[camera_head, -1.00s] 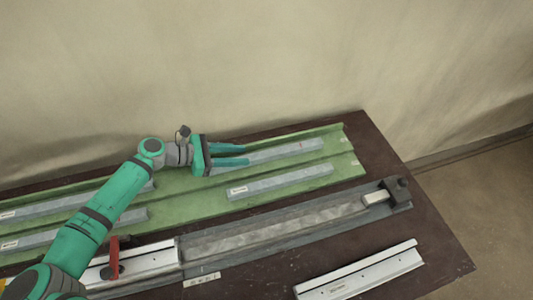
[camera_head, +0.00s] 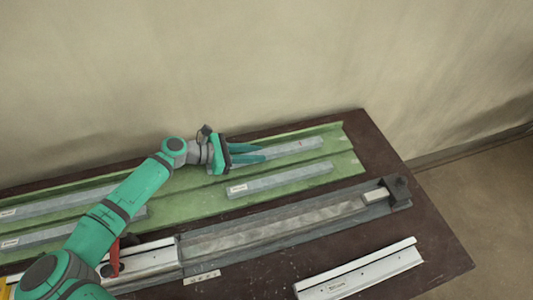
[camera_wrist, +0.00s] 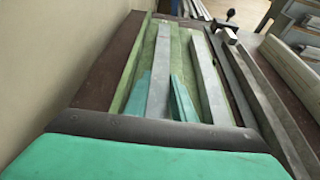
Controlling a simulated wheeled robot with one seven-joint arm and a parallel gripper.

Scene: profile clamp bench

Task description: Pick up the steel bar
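Several grey steel bars lie in a green tray (camera_head: 180,206). The far right bar (camera_head: 298,146) has a small red mark near its right end. My gripper (camera_head: 262,152) is open over this bar. In the wrist view the same bar (camera_wrist: 160,70) runs between the two spread teal fingers of my gripper (camera_wrist: 163,82), with gaps beside it. I cannot tell how high the fingers are above the tray. The near right bar (camera_head: 280,180), with a white label, lies parallel and outside the fingers. Two left bars (camera_head: 75,199) (camera_head: 35,241) are partly behind my arm.
In front of the tray is a grey channel fixture (camera_head: 290,226) with a dark end block (camera_head: 397,187) and a red-handled clamp (camera_head: 114,257). A pale rail (camera_head: 360,271) lies on the dark bench (camera_head: 435,240) at front right. A wall stands behind.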

